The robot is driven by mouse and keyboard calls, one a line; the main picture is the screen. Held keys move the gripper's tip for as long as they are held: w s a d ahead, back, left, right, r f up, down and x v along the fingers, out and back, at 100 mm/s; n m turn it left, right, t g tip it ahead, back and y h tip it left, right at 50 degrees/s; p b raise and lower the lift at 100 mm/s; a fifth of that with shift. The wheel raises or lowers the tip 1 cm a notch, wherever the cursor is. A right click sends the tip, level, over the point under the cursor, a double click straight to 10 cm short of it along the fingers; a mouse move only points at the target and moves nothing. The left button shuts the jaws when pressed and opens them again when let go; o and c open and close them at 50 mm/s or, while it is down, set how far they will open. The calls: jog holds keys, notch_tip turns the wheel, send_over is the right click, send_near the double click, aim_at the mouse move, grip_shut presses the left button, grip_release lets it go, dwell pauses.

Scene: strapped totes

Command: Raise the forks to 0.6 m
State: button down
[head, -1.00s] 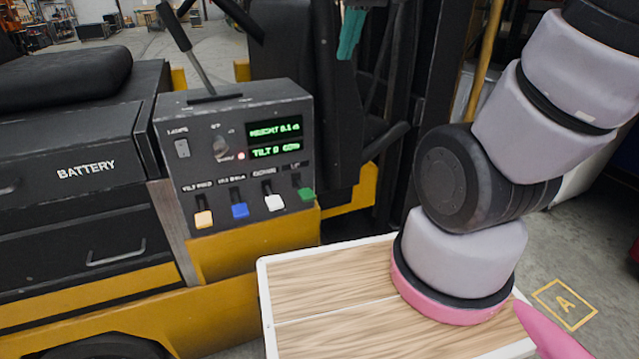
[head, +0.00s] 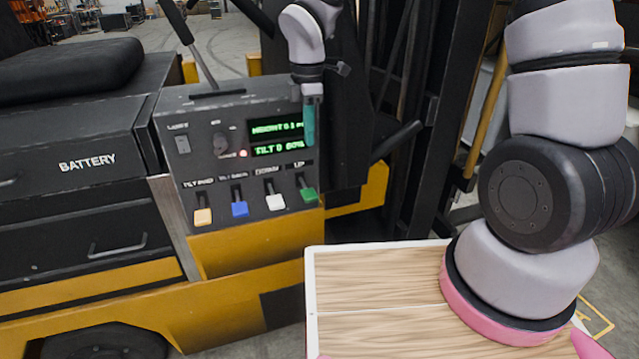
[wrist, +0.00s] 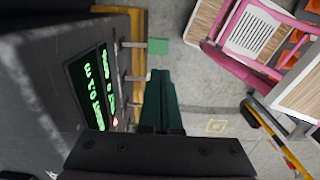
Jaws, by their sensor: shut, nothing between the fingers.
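The control panel (head: 235,150) of the yellow and black forklift carries a row of levers with orange (head: 203,216), blue (head: 239,209), white (head: 275,202) and green (head: 308,194) knobs. The green display (head: 275,137) seems to show height 0.1 and a tilt line. My gripper (head: 311,140), with teal fingers, is shut and empty, pointing down above the green lever and apart from it. In the wrist view the shut fingers (wrist: 160,92) lie near the green knob (wrist: 158,46). The forks are not identifiable.
A light switch (head: 182,144), a key switch (head: 220,143) and a red lamp (head: 243,153) are on the panel. A tall lever (head: 190,45) rises behind it. My wooden-topped base stands in front. A seat (head: 65,75) is at left.

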aim_at(312, 197)
jog(key=shift+f, duration=0.25)
notch_tip(312, 197, down, 14)
jog(key=shift+s+a+r, duration=0.1)
dwell(0.5)
jog(key=f, duration=0.2)
jog(key=s+f, duration=0.1)
jog(key=f, duration=0.1)
jog(key=shift+f, duration=0.15)
jog(key=shift+d, duration=0.2)
jog(key=shift+s+f, duration=0.1)
jog(key=shift+f, duration=0.05)
dwell(0.9)
